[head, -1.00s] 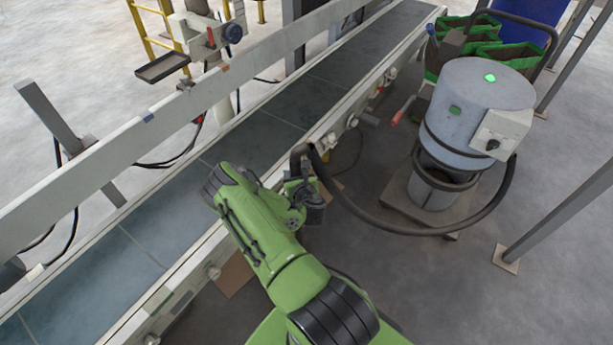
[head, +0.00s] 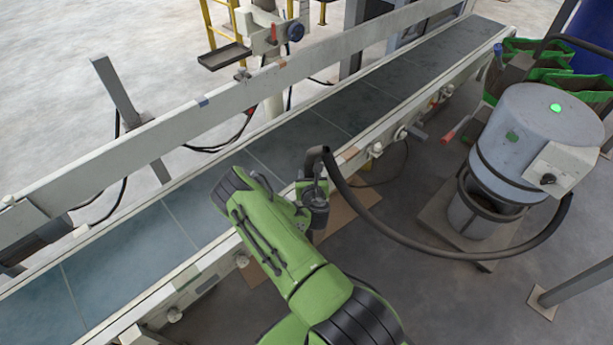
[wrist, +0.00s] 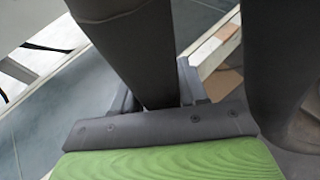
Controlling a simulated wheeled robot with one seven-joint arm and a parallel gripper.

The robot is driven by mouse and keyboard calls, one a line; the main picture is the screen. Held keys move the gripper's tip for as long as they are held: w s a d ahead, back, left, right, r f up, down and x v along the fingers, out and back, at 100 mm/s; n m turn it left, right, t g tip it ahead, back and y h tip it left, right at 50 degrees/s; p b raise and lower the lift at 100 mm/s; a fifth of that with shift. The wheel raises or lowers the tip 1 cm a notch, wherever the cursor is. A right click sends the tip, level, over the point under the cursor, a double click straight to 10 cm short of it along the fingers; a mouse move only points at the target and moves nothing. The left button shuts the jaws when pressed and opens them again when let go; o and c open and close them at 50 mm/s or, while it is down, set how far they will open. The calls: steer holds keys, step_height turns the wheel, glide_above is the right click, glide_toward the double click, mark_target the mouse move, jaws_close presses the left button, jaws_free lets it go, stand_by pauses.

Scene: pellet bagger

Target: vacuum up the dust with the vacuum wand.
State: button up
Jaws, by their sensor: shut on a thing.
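My gripper (head: 312,190) is beside the near rail of the conveyor. It is shut on the dark vacuum wand (wrist: 145,50), which rises between the fingers in the wrist view. The wand's upper end joins a black hose (head: 395,232) that loops right to the grey vacuum drum (head: 535,130). A green light (head: 555,107) shows on the drum's top. The wand's lower end is hidden behind my arm and gripper. I cannot make out the dust.
The conveyor belt (head: 215,190) runs diagonally, with a raised side rail (head: 160,130) behind it. Flat brown cardboard (head: 345,212) lies on the floor beneath the near edge. Green-edged bags (head: 550,60) stand behind the drum. A grey post (head: 575,285) stands at the lower right.

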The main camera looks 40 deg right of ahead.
steer(key=s+d+r, duration=0.2)
steer(key=s+d, duration=1)
steer(key=shift+p, duration=0.35)
stand_by(0.4)
